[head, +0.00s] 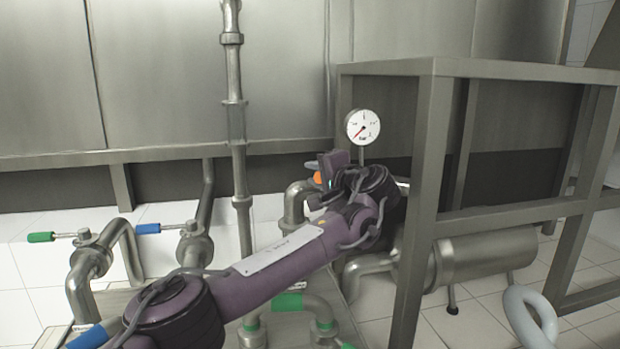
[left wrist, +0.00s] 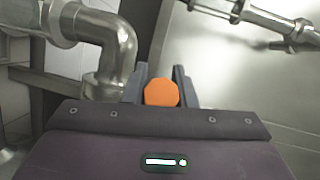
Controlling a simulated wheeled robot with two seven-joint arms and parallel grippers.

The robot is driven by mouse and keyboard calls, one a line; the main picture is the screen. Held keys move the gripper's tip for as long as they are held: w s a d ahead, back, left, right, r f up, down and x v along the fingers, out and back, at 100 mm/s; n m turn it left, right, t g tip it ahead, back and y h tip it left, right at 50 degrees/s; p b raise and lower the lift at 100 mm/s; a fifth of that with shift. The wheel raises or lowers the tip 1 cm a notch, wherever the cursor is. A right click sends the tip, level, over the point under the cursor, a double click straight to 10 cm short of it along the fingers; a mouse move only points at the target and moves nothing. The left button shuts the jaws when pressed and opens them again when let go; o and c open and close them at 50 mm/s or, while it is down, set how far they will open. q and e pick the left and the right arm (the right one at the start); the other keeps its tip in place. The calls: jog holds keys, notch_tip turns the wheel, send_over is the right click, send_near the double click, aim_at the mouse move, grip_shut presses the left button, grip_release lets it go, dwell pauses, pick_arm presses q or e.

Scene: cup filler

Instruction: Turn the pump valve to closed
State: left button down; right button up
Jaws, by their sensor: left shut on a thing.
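The pump valve shows as an orange handle end (left wrist: 161,93) in the left wrist view, between the two dark fingers of my left gripper (left wrist: 160,85). A small orange part (head: 317,178) also shows in the head view beside my left gripper (head: 326,172). My left gripper is shut on this orange handle. The rest of the valve is hidden behind my gripper and wrist, so its angle cannot be told. My right gripper is not in view.
A pressure gauge (head: 363,126) stands just above my left wrist. A grey metal frame (head: 424,180) stands close on the right. Valves with a green handle (head: 41,237) and a blue handle (head: 147,229) are at the left. A vertical pipe (head: 237,120) rises left of my gripper.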

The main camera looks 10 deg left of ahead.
pick_arm(q)
jog(key=shift+d+f+n+g+y, duration=0.1)
jog(key=shift+d+n+g+y, duration=0.2)
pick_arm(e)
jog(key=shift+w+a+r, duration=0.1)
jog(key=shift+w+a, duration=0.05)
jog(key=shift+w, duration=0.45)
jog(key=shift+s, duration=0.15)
pick_arm(q)
jog(key=c, duration=1.2)
grip_release()
